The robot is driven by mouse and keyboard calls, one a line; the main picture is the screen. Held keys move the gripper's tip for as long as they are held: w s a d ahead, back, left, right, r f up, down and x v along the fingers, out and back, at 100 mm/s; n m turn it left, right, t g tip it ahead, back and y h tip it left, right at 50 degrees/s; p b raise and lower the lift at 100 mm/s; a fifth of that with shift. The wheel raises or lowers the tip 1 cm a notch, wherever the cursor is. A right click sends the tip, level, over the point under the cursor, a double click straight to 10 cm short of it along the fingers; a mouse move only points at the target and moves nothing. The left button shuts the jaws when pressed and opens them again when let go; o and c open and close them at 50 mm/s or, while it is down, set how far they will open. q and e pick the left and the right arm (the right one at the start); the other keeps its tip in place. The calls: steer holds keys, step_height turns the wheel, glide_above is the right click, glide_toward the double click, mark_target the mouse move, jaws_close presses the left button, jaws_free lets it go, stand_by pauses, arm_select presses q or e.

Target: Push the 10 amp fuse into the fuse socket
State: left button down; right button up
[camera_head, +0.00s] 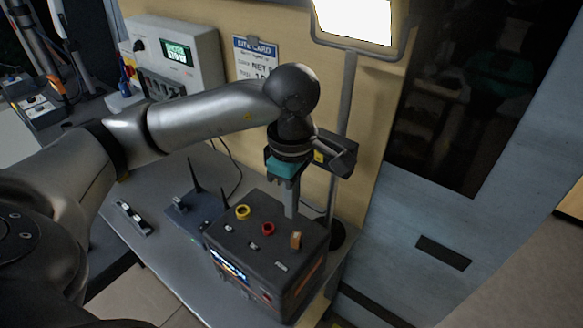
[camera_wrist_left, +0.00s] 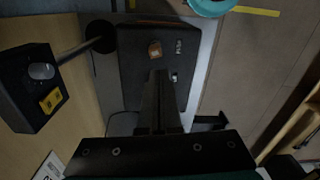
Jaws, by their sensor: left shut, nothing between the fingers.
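A small orange-brown block (camera_head: 296,240), which looks like the fuse, stands on the top of a dark box (camera_head: 240,254) near its right edge. In the left wrist view the block (camera_wrist_left: 154,48) shows just beyond my fingertips. The socket under it is hidden, and I cannot tell how deep the block sits. My left gripper (camera_head: 291,212) points down over the back of the box top, shut and empty. Its fingers (camera_wrist_left: 158,74) look apart from the block. My right gripper is not in view.
A yellow ring (camera_head: 242,212) and a red ring (camera_head: 268,229) sit on the box top. A router-like device with antennas (camera_head: 188,212) is left of the box. A lamp pole (camera_head: 340,135) rises behind my gripper. A grey panel unit (camera_head: 172,55) stands at the back left.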

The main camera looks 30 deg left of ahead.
arm_select(q)
step_height(320, 180, up, 10)
steer(key=shift+r+p, duration=0.2)
steer(key=shift+p, duration=0.15)
